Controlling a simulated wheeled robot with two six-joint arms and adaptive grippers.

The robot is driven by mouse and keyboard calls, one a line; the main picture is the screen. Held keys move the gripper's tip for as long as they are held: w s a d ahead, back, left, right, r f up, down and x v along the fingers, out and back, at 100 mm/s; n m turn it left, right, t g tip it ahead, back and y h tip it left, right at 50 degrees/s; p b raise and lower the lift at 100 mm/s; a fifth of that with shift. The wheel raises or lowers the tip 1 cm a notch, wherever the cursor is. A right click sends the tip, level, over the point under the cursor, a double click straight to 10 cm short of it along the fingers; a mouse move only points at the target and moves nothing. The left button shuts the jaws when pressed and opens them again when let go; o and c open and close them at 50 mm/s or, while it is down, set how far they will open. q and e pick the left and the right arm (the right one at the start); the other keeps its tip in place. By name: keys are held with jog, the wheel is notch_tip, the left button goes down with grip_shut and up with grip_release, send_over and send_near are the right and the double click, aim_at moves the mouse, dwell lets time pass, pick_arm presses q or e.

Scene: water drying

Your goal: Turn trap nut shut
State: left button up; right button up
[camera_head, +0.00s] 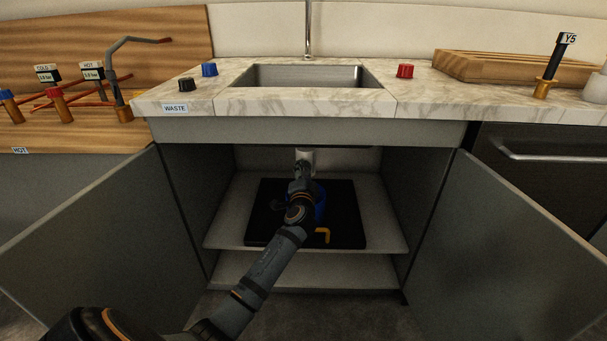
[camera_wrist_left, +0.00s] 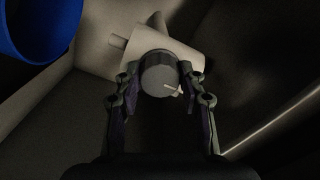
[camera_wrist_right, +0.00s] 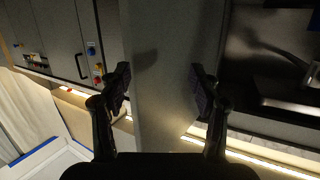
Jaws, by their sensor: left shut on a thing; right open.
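The trap nut (camera_wrist_left: 159,78) is a dark grey round cap with a small light mark on its face. It sits at the end of a pale trap body (camera_wrist_left: 150,44), and a short pipe stub points left from it. My left gripper (camera_wrist_left: 158,86) is shut on the nut, one finger on each side. In the head view my left arm reaches into the open cabinet under the sink; its gripper (camera_head: 303,170) hides the nut and most of the trap. My right gripper (camera_wrist_right: 161,82) is open and empty in the right wrist view and is outside the head view.
The cabinet doors (camera_head: 90,235) (camera_head: 520,240) stand open on both sides. The sink (camera_head: 308,77) is above.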

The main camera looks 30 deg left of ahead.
pick_arm(q)
jog(key=shift+f, duration=0.15)
jog(key=o, duration=1.1)
jog(key=shift+o, duration=0.2)
jog(key=v, duration=1.2)
jog(key=shift+s, duration=0.1)
